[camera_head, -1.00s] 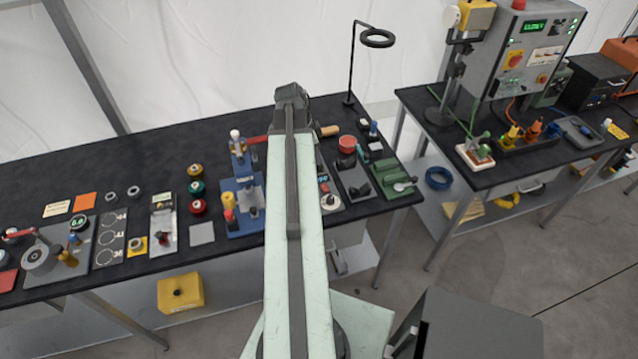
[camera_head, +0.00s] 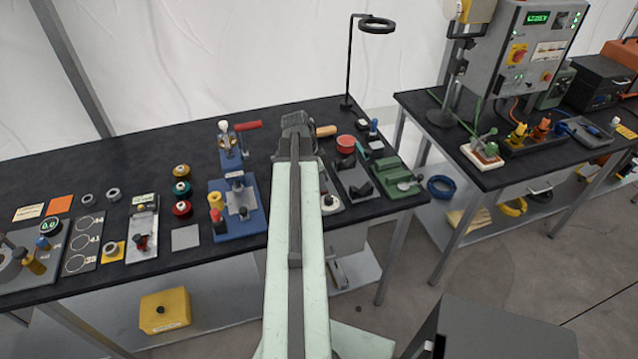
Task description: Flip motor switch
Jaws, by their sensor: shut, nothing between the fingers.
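My gripper (camera_head: 297,122) is at the far end of my pale green arm, over the back part of the black bench. It is seen from above and behind; its fingers look shut and hold nothing. I cannot make out a switch marked as the motor switch. A small device with a light panel and a dark knob (camera_head: 329,201) lies just right of my arm, mostly hidden by it. A grey control box (camera_head: 537,60) with a green display, a red button on yellow and small controls stands on the right bench, well away from my gripper.
A blue press (camera_head: 235,207) and a blue stand with a red lever (camera_head: 248,126) are close left of my arm. A green fixture (camera_head: 397,178) and a tall lamp (camera_head: 350,60) stand to the right. Red, teal and yellow spools (camera_head: 182,188) sit further left.

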